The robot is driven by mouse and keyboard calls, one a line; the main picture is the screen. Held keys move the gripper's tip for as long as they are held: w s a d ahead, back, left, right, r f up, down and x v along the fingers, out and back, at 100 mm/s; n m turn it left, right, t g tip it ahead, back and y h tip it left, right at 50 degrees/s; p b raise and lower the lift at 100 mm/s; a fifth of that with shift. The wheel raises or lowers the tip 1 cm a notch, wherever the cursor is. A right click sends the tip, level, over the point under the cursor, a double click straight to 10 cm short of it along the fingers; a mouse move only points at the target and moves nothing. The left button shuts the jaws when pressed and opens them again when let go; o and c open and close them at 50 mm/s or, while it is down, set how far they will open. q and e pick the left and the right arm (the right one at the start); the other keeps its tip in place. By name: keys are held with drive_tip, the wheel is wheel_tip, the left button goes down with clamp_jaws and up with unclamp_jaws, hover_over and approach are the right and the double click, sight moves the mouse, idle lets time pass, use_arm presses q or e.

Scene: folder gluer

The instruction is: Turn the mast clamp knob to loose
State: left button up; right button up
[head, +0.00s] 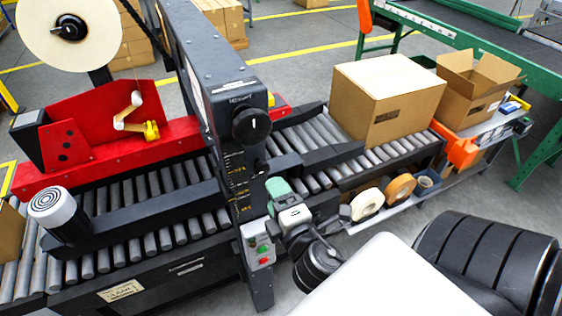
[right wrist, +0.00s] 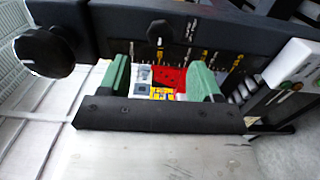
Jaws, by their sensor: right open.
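The black mast (head: 196,62) stands over the roller conveyor. A large round black knob (head: 251,126) with a white mark sits on its upper face below a small label; a large knob also shows at the left of the right wrist view (right wrist: 45,52). A smaller black knob (right wrist: 158,32) with a white mark sits beside the yellow scale on the mast. I cannot read which is the clamp knob. My right gripper (head: 277,188) is beside the lower mast. Its green fingers (right wrist: 160,82) are apart and empty, with the small knob beyond them. My left gripper is not in view.
A control box with green and red buttons (head: 257,246) is low on the mast. Tape rolls (head: 367,204) lie on a shelf at right. A closed carton (head: 387,103) stands on the rollers, and an open carton (head: 474,85) stands behind it.

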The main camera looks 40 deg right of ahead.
drive_tip(key=shift+v, duration=1.1)
drive_tip(key=shift+f, duration=0.1)
drive_tip(key=s+a+f+m+g+y+b, duration=0.1)
drive_tip(key=s+f+m+g, duration=0.15)
drive_tip(key=f, duration=1.05)
drive_tip(key=s+f+m+g+y+b, duration=0.1)
drive_tip(key=f+g, duration=0.3)
drive_tip(key=f, duration=1)
drive_tip(key=s+a+f+m+g+y+b, duration=0.1)
drive_tip(key=s+f+m+g, duration=0.15)
drive_tip(key=f, duration=1.05)
drive_tip(key=s+f+m+g+y+b, duration=0.1)
drive_tip(key=s+f+m+g, duration=0.6)
drive_tip(key=s+f, duration=1.2)
drive_tip(key=s, duration=0.3)
drive_tip(key=shift+g, duration=0.3)
